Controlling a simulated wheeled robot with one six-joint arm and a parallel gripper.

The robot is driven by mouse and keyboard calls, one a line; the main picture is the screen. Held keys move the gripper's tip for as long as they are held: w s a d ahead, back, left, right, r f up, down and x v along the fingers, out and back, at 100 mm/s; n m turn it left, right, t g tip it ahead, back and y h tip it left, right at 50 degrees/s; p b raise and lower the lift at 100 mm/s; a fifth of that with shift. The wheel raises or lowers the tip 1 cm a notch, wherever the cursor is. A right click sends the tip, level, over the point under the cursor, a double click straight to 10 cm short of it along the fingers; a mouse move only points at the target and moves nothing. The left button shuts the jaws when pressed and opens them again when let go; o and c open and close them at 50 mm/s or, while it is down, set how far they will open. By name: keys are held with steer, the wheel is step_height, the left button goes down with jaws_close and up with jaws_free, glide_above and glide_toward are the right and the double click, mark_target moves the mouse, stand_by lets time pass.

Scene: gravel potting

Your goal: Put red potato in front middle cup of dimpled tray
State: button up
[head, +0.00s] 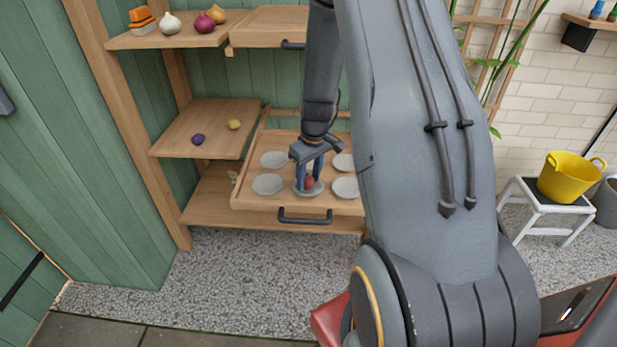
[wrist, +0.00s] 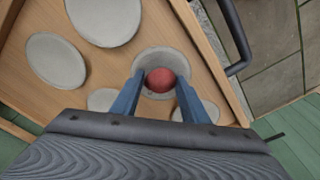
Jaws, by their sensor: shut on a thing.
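The red potato (head: 309,183) is between the blue fingers of my gripper (head: 309,185), at the front middle cup (head: 301,193) of the dimpled tray (head: 246,204). In the wrist view the potato (wrist: 160,80) shows between the fingertips (wrist: 160,88), over or in a round grey cup (wrist: 148,57). I cannot tell whether the potato touches the cup's bottom. My gripper is shut on the potato and points down. The tray is a wooden drawer with a dark front handle (head: 305,221). My arm hides part of its right side.
A purple potato (head: 198,139) and a yellow potato (head: 234,125) lie on the middle shelf (head: 180,147) at left. Onions (head: 204,23) sit on the upper shelf. Other tray cups (head: 268,184) look empty. A yellow tub (head: 570,178) stands on a stool at right.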

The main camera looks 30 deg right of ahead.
mark_target(311, 182)
steer(key=o, duration=0.9)
steer(key=shift+r, duration=0.1)
step_height(311, 182, up, 11)
steer(key=s, duration=0.1)
steer(key=s+a+r+m, duration=0.1)
steer(key=s+a+r, duration=0.1)
steer(key=s+a, duration=0.2)
steer(key=s+a+r+m+g, duration=0.1)
steer(key=s+a+r, duration=0.2)
steer(key=s, duration=0.7)
steer(key=s+a+r+m, duration=0.2)
steer(key=s+a, duration=0.2)
steer(key=s, duration=0.3)
steer(key=shift+s+a+r, duration=0.2)
steer(key=shift+a+r, duration=0.1)
steer(key=shift+a, duration=0.1)
